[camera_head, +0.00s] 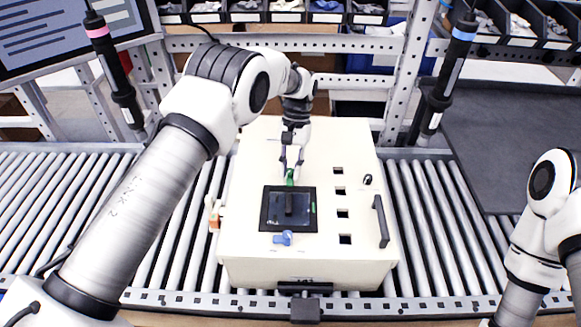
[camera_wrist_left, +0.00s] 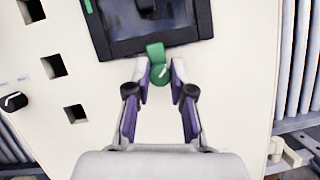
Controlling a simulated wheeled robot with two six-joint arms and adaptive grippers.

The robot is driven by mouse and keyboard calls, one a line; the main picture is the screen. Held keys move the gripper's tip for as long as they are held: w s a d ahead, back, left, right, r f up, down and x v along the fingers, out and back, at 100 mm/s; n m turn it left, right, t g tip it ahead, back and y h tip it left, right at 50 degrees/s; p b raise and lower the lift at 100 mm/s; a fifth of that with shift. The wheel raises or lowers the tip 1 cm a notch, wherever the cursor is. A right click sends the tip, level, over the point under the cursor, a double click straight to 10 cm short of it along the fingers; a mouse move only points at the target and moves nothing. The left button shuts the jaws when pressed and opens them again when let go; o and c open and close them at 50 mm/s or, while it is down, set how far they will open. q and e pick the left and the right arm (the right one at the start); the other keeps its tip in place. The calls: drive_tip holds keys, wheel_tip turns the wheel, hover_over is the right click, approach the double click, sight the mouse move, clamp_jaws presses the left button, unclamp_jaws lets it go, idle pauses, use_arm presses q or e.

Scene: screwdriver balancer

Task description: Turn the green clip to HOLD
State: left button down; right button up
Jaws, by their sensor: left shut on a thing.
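The green clip (camera_wrist_left: 158,66) sits at the edge of the dark square panel (camera_wrist_left: 150,22) on the white box. In the head view the green clip (camera_head: 290,176) shows at the panel's far edge, just below my fingertips. My left gripper (camera_wrist_left: 159,78) is shut on the green clip, with one finger on each side of its round part. In the head view my left gripper (camera_head: 291,160) reaches down from above onto it. Only part of my right arm shows at the right edge; its gripper is out of view.
The white box (camera_head: 250,255) rests on a roller conveyor (camera_head: 180,240). A blue clip (camera_head: 283,238) sits at the panel's near edge. A black handle (camera_head: 381,221), a knob (camera_head: 367,179) and several square holes are on the right. Two screwdrivers (camera_head: 116,75) (camera_head: 447,80) hang beyond the box.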

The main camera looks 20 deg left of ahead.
use_arm(q)
drive_tip(key=shift+f, duration=0.15)
drive_tip(key=c, duration=1)
unclamp_jaws()
drive_tip(key=v, duration=1.2)
